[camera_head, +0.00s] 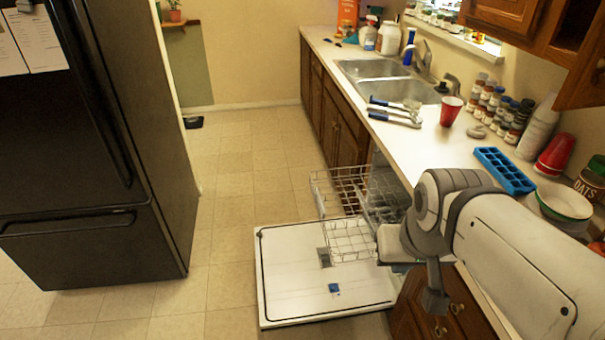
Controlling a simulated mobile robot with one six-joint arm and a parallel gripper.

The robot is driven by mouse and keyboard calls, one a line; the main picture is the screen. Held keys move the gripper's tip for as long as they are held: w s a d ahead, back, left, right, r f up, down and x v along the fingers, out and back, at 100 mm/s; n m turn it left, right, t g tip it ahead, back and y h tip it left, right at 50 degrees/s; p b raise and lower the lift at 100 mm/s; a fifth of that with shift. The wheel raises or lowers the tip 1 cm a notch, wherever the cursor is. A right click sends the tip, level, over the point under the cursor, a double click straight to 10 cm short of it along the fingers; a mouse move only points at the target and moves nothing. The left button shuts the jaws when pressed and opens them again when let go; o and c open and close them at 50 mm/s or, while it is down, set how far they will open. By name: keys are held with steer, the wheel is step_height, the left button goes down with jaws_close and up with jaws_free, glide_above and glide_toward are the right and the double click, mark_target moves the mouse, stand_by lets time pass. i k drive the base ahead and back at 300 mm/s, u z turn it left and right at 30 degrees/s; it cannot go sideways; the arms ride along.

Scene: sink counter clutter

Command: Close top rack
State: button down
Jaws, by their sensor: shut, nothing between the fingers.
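The dishwasher's top rack (338,181), a white wire basket, stands pulled out to the left of the counter front. Below it is a second wire basket (348,242) over the lowered, flat dishwasher door (290,278). My arm comes in from the right, and its grey wrist covers part of the dishwasher opening and the racks' right side. My gripper (435,301) points down in front of the wooden cabinet, shut and empty. It appears to the right of and below the top rack, apart from it.
The counter (405,150) holds a red cup (451,111), a blue ice tray (504,170), a bowl (564,202), utensils and several bottles around the sink (380,77). A black refrigerator (95,150) stands left. Tiled floor (235,185) between them is clear.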

mark_target(371, 210)
steer(key=u, duration=0.2)
steer(key=i, duration=1.05)
steer(key=z, duration=0.25)
